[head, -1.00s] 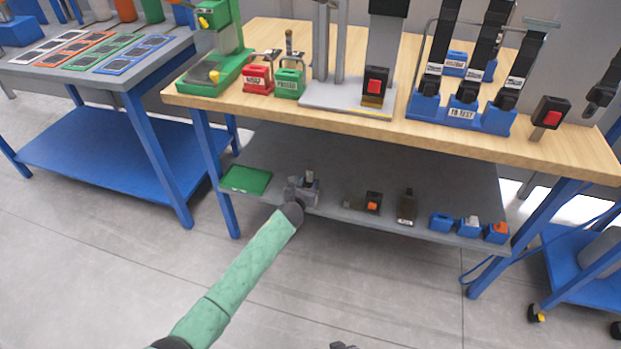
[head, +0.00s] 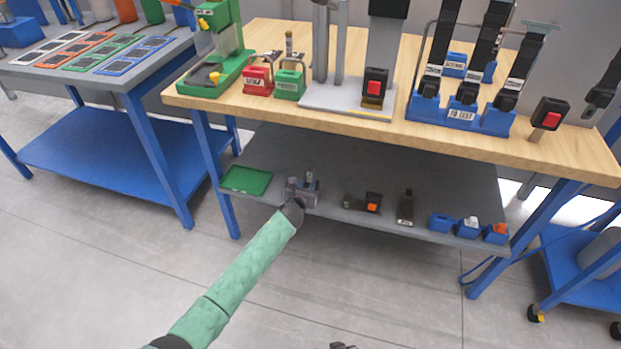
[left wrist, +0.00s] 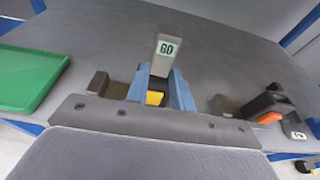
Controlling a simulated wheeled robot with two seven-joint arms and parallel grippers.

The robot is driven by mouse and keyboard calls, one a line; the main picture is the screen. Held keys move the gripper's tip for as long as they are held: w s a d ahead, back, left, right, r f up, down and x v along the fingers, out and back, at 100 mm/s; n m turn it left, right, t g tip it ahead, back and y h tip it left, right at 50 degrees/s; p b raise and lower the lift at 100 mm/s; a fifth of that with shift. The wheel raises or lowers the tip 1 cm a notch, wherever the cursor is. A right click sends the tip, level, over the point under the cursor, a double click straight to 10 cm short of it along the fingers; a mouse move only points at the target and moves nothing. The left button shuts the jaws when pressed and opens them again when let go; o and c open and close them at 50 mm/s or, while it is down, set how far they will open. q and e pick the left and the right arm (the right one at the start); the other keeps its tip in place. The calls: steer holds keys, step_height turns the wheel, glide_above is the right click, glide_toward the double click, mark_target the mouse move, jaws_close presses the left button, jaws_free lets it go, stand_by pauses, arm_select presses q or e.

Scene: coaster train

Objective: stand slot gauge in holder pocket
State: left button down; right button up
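The slot gauge (left wrist: 166,50) is a light grey upright bar with a "GO" label, centred ahead of my gripper in the left wrist view. Its small upper part also shows in the head view (head: 310,178). Blue pieces (left wrist: 181,90) flank its lower part, with a dark gap and a yellow patch (left wrist: 155,98) between them. I cannot tell whether they belong to a holder or to my fingers. My left gripper (head: 299,190) is at the lower shelf's front edge, right at the gauge; its grip is unclear. My right gripper does not show clearly.
A green tray (head: 246,180) lies left of the gripper on the grey shelf (head: 400,172). A black and orange device (head: 373,202), a dark upright piece (head: 406,207) and blue blocks (head: 468,228) stand to the right. The wooden tabletop (head: 330,122) overhangs the shelf.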

arm_select(q)
steer(key=shift+r, duration=0.1)
step_height(320, 180, up, 6)
steer(key=p, duration=0.5)
steer(key=shift+p, duration=0.3)
stand_by(0.6)
steer(key=shift+s, duration=0.15)
steer(key=s, duration=0.1)
steer(key=s+a+p, duration=0.1)
steer(key=s, duration=0.1)
steer(key=s+a+p, duration=0.1)
steer(key=s, duration=0.1)
steer(key=shift+s, duration=0.2)
stand_by(0.9)
steer(key=shift+f, duration=0.2)
